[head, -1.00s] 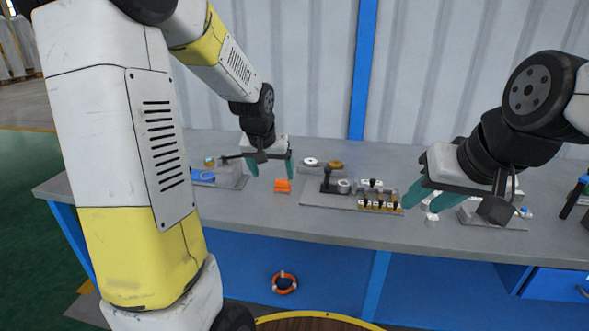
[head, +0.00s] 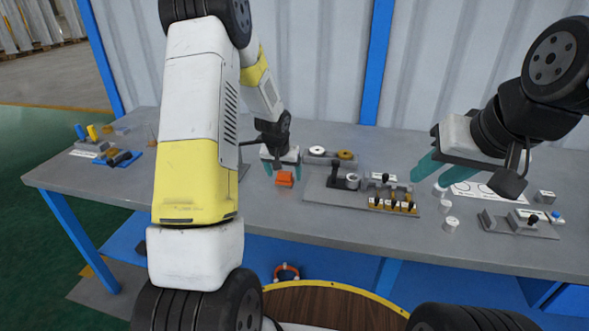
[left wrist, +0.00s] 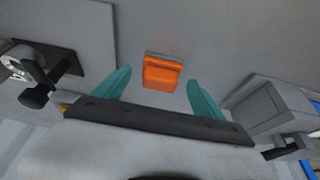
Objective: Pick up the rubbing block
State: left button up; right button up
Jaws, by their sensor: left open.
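The orange block (head: 285,179), which looks like the rubbing block, lies on the grey workbench. In the left wrist view the orange block (left wrist: 162,73) shows a grey edge along its far side. My left gripper (head: 283,168) is just above and behind it. Its teal fingers (left wrist: 158,95) are spread wide, one to each side of the block's line, and hold nothing. Whether they are down at the block's height I cannot tell. My right gripper (head: 425,167) is over the right half of the bench, with its teal fingers apart and nothing between them.
A grey fixture plate (head: 330,195) with a black post and several small parts stands right of the block. White cylinders (head: 450,224) and another fixture (head: 520,222) are further right. A blue tray (head: 122,160) lies at the left. Bench around the block's front is clear.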

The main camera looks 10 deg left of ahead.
pick_arm(q)
jog(key=shift+x, duration=1.05)
jog(key=c, duration=1.5)
jog(key=shift+r, duration=0.15)
jog(key=shift+c, duration=0.2)
notch_tip(320, 180, up, 4)
jog(key=shift+f, duration=0.25)
jog(key=s+d, duration=0.1)
jog(key=s, duration=0.4)
jog(key=s+r, duration=0.1)
jog(key=s, duration=0.4)
jog(key=s+d, duration=0.1)
jog(key=s, duration=0.4)
jog(key=shift+s+d+r, duration=0.15)
jog(key=shift+s+d, duration=0.25)
